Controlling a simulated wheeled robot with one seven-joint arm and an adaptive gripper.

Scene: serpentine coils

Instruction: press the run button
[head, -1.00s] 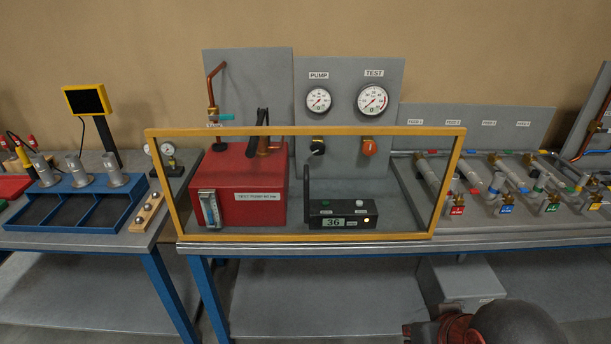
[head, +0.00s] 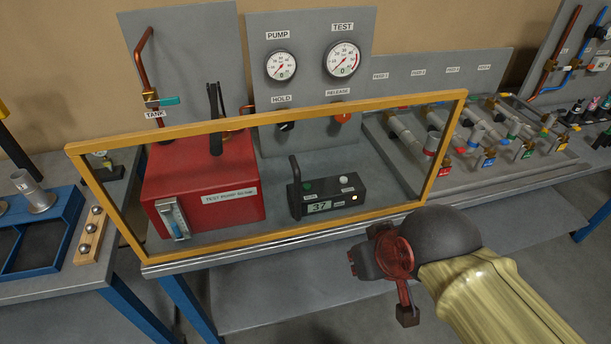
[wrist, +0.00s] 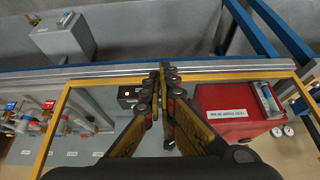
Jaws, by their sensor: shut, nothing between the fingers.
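The small black control box (head: 328,197) stands on the bench behind the yellow-framed clear panel (head: 270,240). Its top has a green button (head: 307,186), a white button (head: 343,181) and a lit yellow lamp (head: 355,197); the display (head: 320,206) reads 37. The button labels are too small to read. In the wrist view, my gripper (wrist: 165,73) is shut and empty, its fingertips by the panel's bench-side edge, with the control box (wrist: 128,95) beside and beyond them. In the head view, my arm is at lower right, on the near side of the panel, apart from the box.
A red test pump tank (head: 205,195) stands left of the box, also behind the panel. Gauges (head: 343,59) and knobs are on the grey backboard. A pipe manifold (head: 470,140) is at right, a blue tray (head: 40,235) at left. Open space lies before the bench.

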